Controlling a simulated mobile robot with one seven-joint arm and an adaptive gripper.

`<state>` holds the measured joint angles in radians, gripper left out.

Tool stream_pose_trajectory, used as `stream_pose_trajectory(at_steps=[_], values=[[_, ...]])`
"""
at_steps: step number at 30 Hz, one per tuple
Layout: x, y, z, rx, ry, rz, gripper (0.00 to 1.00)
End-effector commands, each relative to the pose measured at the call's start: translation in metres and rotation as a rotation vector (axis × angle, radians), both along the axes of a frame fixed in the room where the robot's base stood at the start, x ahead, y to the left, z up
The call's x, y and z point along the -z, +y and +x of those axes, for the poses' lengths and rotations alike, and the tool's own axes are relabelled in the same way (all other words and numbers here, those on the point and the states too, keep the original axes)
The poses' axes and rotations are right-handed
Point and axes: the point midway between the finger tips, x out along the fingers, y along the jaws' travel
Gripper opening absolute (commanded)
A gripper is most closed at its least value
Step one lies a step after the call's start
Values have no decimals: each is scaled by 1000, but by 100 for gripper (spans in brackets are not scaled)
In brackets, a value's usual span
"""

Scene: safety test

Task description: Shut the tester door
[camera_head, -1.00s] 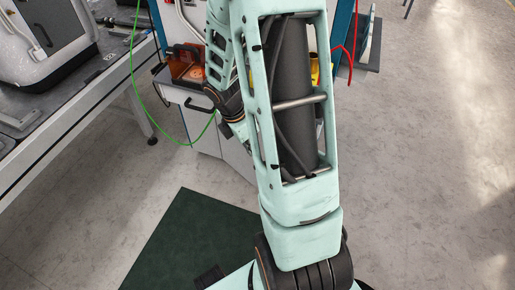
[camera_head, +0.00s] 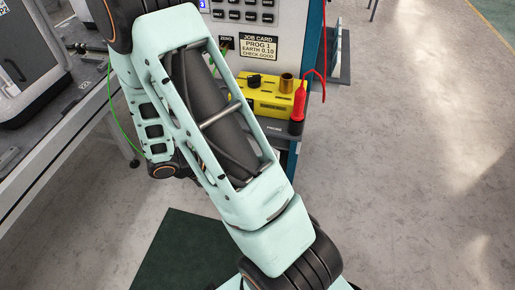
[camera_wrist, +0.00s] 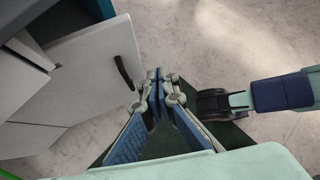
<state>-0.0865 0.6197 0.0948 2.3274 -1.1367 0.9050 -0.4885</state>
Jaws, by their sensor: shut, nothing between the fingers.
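The tester (camera_head: 290,20) shows in the head view behind my arm, with a keypad and a job card on its front. In the wrist view a pale grey door (camera_wrist: 85,85) with a black bar handle (camera_wrist: 123,72) stands at upper left. It seems to stand out at an angle from the cabinet (camera_wrist: 18,75), beside a dark gap; how far it is open I cannot tell. My gripper (camera_wrist: 158,78) is shut and empty, its tips just right of the handle and apparently apart from it. In the head view my arm hides the door and gripper.
A yellow box (camera_head: 272,96) and a red probe (camera_head: 298,103) sit on the tester's ledge at right. A bench (camera_head: 60,130) with a grey case stands at left, and a green cable (camera_head: 118,125) hangs near it. The floor at right is clear.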

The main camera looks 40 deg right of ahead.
Motion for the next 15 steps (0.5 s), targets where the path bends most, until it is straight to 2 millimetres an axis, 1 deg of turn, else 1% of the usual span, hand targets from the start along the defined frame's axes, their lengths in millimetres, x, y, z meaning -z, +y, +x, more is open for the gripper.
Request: stream_pose_trajectory(at_steps=[3, 6, 12, 15], values=[[0, 2, 8, -101, -57, -129, 0], [0, 6, 20, -174, -129, -197, 0], [2, 16, 36, -257, -223, -243, 0], [5, 13, 39, -263, -236, -246, 0]])
